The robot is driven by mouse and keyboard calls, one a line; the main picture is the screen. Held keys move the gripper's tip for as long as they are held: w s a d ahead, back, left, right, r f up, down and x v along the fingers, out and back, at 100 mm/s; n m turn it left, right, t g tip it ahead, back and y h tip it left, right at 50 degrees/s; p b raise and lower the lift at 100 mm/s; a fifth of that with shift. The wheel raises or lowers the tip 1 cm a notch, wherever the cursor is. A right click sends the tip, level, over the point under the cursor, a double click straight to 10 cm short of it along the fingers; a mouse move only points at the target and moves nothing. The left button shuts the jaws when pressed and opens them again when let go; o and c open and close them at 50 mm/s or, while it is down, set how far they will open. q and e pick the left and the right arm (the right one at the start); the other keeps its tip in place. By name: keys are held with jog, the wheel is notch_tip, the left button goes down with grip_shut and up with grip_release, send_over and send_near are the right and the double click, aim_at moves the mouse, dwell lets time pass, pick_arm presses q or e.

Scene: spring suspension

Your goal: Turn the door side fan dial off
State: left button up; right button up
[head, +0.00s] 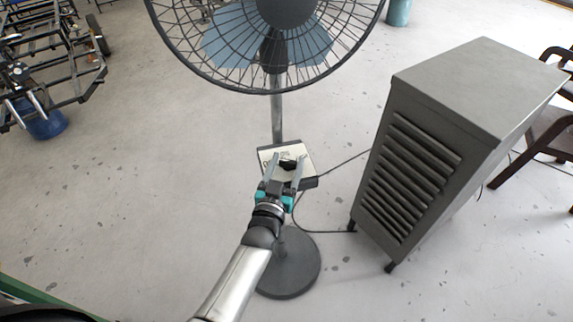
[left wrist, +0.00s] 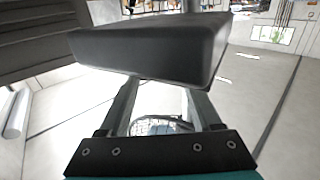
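The fan (head: 277,110) stands upright on a grey pole with a round dark base (head: 290,268). Its control box (head: 268,153) has a light face with markings and a black dial (head: 288,164). My left gripper (head: 288,159) reaches over the box face with its two fingers apart, one on each side of the dial. I cannot tell whether they touch it. In the left wrist view the dark side of the control box (left wrist: 150,52) hides the fingertips and the dial, and the fingers stand apart. My right gripper is not in view.
A grey louvred cabinet (head: 430,150) stands to the right of the fan, with a chair (head: 550,130) behind it. Cables (head: 340,163) run over the floor from the fan. A black metal frame (head: 50,65) and a blue bucket (head: 42,122) are at the left. The floor left of the fan is clear.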

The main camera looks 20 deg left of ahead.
pick_arm(q)
jog(key=o, duration=0.3)
jog(key=shift+f, duration=0.15)
jog(key=shift+s, duration=0.1)
jog(key=s+p, duration=0.1)
jog(key=s, duration=1.4)
jog(key=shift+d, duration=0.3)
jog(key=s+d+f+m+g+h+b, duration=0.1)
jog(key=s+f+g, duration=0.25)
jog(key=f, duration=0.55)
jog(key=s+f+g+b, duration=0.1)
jog(key=s+f+g, duration=0.25)
jog(key=f, duration=0.55)
jog(key=s+d+f+m+g+h+b, duration=0.15)
jog(key=s+f, duration=0.35)
jog(key=f, duration=0.5)
jog(key=s+a+f+g, duration=0.2)
jog(key=s+f, duration=0.2)
jog(key=s, duration=0.2)
jog(key=s+a+f+g+y+b, duration=0.1)
jog(key=s+a+f+g, duration=0.1)
jog(key=s, duration=0.4)
jog(key=s+a+f+g+y, duration=0.1)
jog(key=s+a+f+g, duration=0.2)
jog(key=s+f, duration=0.3)
jog(key=shift+s+f+g+b, duration=0.2)
jog(key=shift+s+g+b, duration=0.15)
jog(key=shift+g, duration=0.4)
